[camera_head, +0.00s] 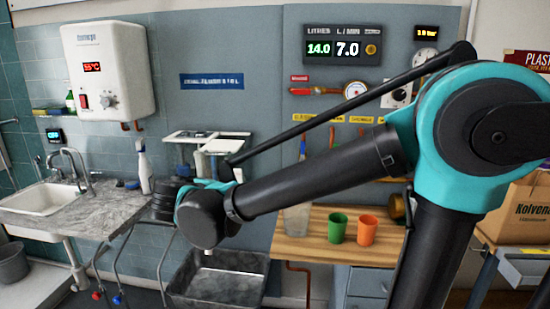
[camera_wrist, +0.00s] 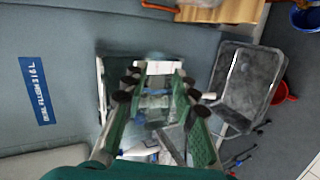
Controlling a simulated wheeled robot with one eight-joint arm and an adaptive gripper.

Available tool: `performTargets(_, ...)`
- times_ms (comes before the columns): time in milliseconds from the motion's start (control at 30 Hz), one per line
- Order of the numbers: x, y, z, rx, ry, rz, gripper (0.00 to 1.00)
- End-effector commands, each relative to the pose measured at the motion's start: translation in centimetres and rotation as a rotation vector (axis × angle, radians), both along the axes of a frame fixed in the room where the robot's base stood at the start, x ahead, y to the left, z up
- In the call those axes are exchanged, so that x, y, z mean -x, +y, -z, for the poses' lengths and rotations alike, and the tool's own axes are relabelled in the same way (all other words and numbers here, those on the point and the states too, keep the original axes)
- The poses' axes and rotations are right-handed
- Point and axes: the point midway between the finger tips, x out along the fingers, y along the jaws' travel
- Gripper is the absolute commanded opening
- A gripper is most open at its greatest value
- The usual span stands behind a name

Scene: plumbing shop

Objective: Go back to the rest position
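My gripper (camera_wrist: 160,82) shows in the wrist view with its two green-padded fingers spread apart. No object is clearly gripped between them; pale, blurred shapes show through the gap. In the head view my arm reaches left across the picture, bent at a large teal joint on the right. Its wrist end is in front of the wall, above the grey basin (camera_head: 218,286). The gripper is mostly hidden behind the wrist there. A white-topped rack (camera_head: 205,136) shows just beyond it; I cannot tell whether they touch.
A green cup (camera_head: 337,228) and an orange cup (camera_head: 367,230) stand on the wooden bench (camera_head: 315,249). A sink (camera_head: 42,199) and stone counter (camera_head: 90,213) with a spray bottle (camera_head: 144,168) are at left. A cardboard box (camera_head: 522,212) is at right.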

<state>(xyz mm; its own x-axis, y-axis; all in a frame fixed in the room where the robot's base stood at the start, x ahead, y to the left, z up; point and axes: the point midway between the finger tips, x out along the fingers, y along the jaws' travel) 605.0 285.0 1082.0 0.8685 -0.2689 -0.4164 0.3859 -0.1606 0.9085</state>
Motion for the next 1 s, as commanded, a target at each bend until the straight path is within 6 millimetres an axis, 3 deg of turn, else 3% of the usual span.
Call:
performTargets(233,-1.9,-10.4,6.3,-0.13,0.165,0.181,0.28)
performTargets(500,-0.1,-20.8,13.4,-0.354,0.329,0.397,0.28)
performTargets(700,3.0,-26.5,17.8,-0.555,0.409,0.553,0.28)
performTargets(1000,8.5,-31.4,23.0,-0.894,0.451,0.767,0.28)
